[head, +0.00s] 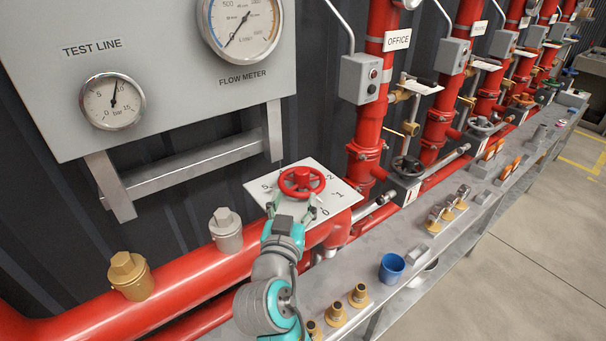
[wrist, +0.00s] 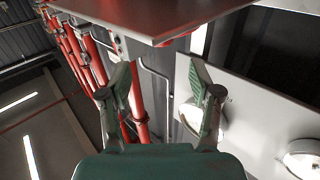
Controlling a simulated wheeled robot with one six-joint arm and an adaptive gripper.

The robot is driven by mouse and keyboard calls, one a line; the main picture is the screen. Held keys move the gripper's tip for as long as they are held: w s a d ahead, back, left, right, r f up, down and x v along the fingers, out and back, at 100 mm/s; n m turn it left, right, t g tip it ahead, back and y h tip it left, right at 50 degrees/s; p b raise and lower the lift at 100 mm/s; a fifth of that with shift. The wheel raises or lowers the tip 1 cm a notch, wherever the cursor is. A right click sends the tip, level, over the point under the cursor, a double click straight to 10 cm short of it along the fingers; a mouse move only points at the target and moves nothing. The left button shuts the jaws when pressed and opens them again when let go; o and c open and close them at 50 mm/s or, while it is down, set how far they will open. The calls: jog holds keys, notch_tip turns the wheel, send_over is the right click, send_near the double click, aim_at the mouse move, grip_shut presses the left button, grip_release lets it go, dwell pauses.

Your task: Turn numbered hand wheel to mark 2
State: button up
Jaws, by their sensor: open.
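The red hand wheel (head: 302,181) sits over a white number plate (head: 262,187) on the large red pipe. The figures 5, 2, 1 and 0 show around the wheel; other figures are hidden or too small. I cannot tell which figure the wheel points at. My gripper (head: 291,207) is at the near side of the wheel in the head view, with its fingers spread and nothing seen between them. Contact with the rim is unclear. In the wrist view the open fingers (wrist: 160,72) point towards a plate edge (wrist: 150,22); the wheel is not clearly seen there.
A grey gauge panel (head: 160,115) stands behind and to the left. A silver cap (head: 226,230) and a brass cap (head: 130,276) rise from the pipe. A bench (head: 405,280) with a blue cup (head: 392,267) and brass fittings (head: 358,296) lies to the right. Floor beyond is clear.

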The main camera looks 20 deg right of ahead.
aim_at(301, 177)
jog(key=x, duration=1)
jog(key=shift+w+d, duration=0.1)
jog(key=shift+w, duration=0.1)
jog(key=c, duration=1.2)
